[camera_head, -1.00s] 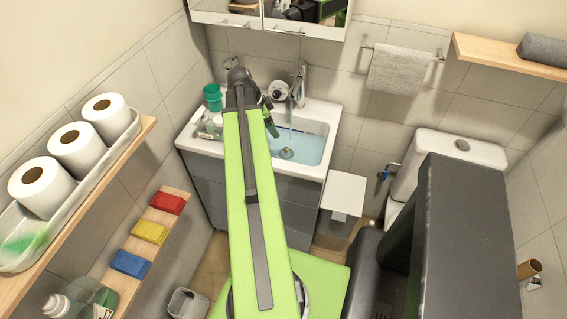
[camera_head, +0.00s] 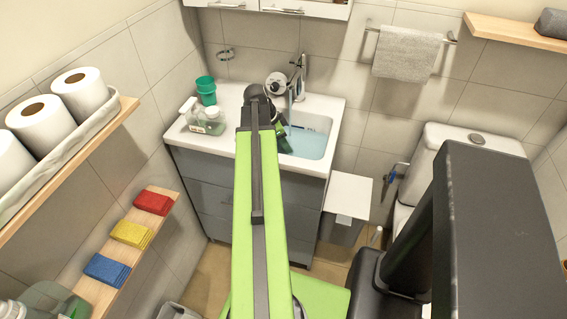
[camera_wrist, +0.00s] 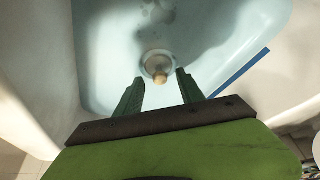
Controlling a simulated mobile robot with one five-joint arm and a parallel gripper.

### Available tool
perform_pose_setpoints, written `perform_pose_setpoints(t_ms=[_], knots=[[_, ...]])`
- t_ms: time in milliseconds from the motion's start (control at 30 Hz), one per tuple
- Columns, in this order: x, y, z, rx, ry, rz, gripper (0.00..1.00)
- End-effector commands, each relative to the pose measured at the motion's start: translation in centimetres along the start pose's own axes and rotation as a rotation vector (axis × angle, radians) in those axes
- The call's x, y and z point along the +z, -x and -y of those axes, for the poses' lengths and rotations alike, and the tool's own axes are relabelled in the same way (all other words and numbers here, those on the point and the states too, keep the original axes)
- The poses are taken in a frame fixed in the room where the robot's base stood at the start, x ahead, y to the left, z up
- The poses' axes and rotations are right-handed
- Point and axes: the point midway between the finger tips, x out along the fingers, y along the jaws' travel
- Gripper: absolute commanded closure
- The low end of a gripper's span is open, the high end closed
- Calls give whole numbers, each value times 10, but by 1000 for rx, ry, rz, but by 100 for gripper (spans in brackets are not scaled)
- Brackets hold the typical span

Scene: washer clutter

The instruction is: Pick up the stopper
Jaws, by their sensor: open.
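The stopper (camera_wrist: 158,66) shows in the wrist view as a pale, round piece with a tan knob, at the bottom of the white sink basin (camera_wrist: 100,50). My gripper (camera_wrist: 159,79) is open, its two green fingers pointing toward the stopper. The stopper lies just beyond the fingertips, roughly centred between them; the gap in depth is hard to tell. Nothing is between the fingers. In the head view my gripper (camera_head: 282,137) is over the left part of the sink basin (camera_head: 308,142), and the stopper is hidden there behind my arm.
The faucet (camera_head: 299,75) stands behind the basin. Green cups (camera_head: 206,90) and a clear bottle (camera_head: 209,120) stand on the counter left of my arm. A white-lidded bin (camera_head: 348,195) is right of the cabinet. A shelf with coloured cloths (camera_head: 131,233) lines the left wall.

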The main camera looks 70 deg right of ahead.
Motion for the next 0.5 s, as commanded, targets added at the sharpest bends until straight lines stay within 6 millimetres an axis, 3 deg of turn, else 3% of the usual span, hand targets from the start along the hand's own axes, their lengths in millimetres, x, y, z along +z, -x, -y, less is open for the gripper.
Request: perform_pose_setpoints(t_ms=[167, 500], knots=[[-1, 1, 0, 0, 0, 0, 55], [-1, 1, 0, 0, -1, 0, 98]])
